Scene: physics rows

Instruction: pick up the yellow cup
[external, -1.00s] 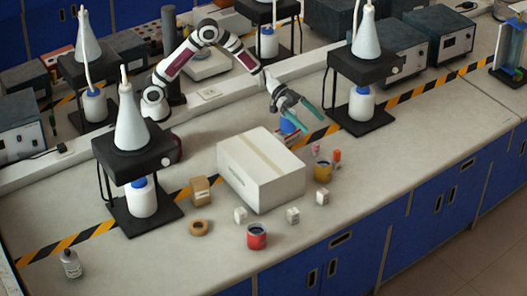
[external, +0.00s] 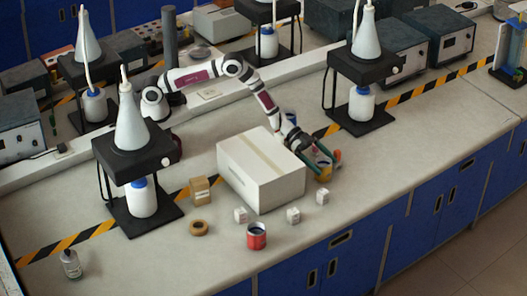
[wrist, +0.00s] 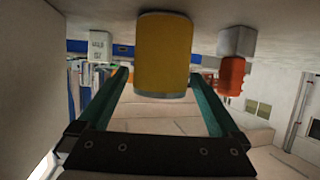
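The yellow cup (external: 323,173) stands on the bench at the right end of the large white box, partly hidden by my gripper (external: 322,157). In the wrist view the yellow cup (wrist: 163,52) is large and central, in front of and between the tips of my gripper's green fingers (wrist: 160,75). The fingers are apart, with a visible gap on the left of the cup and a narrower one on the right. My gripper is open and holds nothing.
The large white box (external: 261,171) is close to the left of my gripper. White cubes (external: 293,215) and a red cup (external: 256,237) stand in front of it. A black stand (external: 361,95) is behind to the right. The bench to the right is clear.

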